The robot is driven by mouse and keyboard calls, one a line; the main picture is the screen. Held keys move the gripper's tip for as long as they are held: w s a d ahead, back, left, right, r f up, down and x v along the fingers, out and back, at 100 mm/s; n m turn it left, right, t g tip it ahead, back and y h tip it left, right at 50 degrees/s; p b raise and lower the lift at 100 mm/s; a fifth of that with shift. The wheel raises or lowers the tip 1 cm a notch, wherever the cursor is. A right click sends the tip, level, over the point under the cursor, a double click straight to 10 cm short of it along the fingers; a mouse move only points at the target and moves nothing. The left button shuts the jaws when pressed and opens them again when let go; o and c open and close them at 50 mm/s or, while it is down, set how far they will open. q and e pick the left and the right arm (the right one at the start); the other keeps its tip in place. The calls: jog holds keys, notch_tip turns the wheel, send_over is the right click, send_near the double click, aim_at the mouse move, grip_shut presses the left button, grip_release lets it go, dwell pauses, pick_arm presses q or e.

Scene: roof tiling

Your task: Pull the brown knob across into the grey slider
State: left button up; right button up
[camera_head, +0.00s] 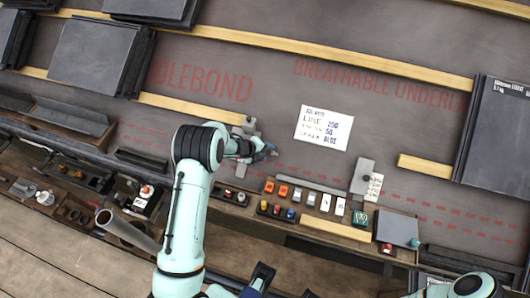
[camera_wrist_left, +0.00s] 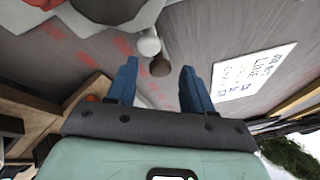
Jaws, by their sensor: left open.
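In the left wrist view a brown knob (camera_wrist_left: 160,67) shows between the tips of my left gripper (camera_wrist_left: 158,80), which is open with blue fingers apart. I cannot tell whether the knob is within the fingers or beyond them. A pale grey rounded piece (camera_wrist_left: 149,43) stands just beside the knob. In the head view my left gripper (camera_head: 268,151) is low over the roof board, beside a small grey fitting (camera_head: 247,122); the knob is not clear there. A grey plate with a dark spot (camera_head: 363,175) lies farther right; I cannot tell which part is the slider. My right gripper is not seen.
A white note (camera_head: 323,128) lies on the underlay right of the gripper. A ledge in front holds orange, white and red switches (camera_head: 275,188). Wooden battens (camera_head: 310,50) and dark slate stacks (camera_head: 95,55) lie around. The underlay between note and battens is clear.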

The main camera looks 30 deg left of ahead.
pick_arm(q)
jog(key=shift+f, duration=0.1)
